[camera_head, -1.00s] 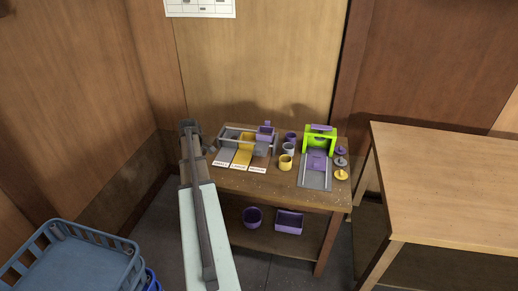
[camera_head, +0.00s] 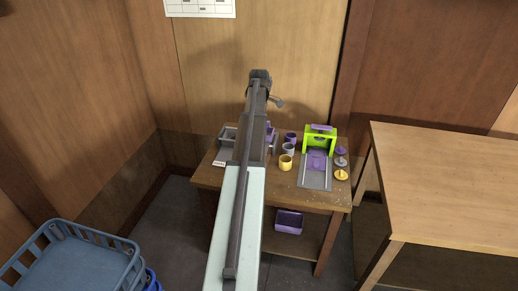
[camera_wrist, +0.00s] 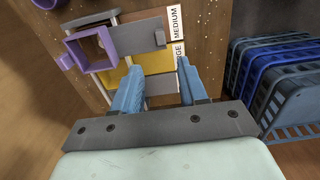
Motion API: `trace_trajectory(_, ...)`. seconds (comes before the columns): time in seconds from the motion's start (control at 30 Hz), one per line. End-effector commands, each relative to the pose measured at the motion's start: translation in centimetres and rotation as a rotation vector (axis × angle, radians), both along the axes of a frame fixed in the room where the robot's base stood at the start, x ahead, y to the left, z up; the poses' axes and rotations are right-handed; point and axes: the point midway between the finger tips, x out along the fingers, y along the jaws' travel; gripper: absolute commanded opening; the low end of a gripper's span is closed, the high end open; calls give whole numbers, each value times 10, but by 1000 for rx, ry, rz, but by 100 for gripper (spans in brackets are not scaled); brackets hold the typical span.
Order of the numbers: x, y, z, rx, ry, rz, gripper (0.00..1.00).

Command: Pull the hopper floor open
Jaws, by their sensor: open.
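The hopper (camera_wrist: 72,50) is a purple square frame at upper left in the wrist view. In the head view only a purple sliver of it (camera_head: 269,132) shows beside my arm. A grey plate (camera_wrist: 137,39) runs from the hopper to the right and ends in a small dark tab (camera_wrist: 160,38); it looks like the hopper floor. My gripper (camera_wrist: 158,78) is open with nothing between its blue fingers. In the wrist view its tips lie below the tab, over the yellow lane (camera_wrist: 150,61), apparently above the surface. My arm hides most of this sorter in the head view.
Cups (camera_head: 286,163) stand right of the sorter, near a green and purple press (camera_head: 320,140) and several small lids (camera_head: 341,163). A purple bin (camera_head: 289,221) is on the lower shelf. A blue crate (camera_head: 75,262) sits lower left. The right table (camera_head: 455,180) is bare.

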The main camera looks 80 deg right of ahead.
Motion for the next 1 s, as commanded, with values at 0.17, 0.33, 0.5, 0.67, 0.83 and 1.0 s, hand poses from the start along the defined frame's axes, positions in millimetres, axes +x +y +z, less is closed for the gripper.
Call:
trace_trajectory(0.17,0,1,-29,2,0,0,43)
trace_trajectory(0.33,1,1,-58,1,0,-1,43)
trace_trajectory(0.5,1,1,-85,1,-1,-1,43)
trace_trajectory(0.67,1,1,-106,0,-1,-1,43)
trace_trajectory(0.83,1,1,-120,-2,-1,-1,43)
trace_trajectory(1.0,1,1,-125,-2,-1,-1,43)
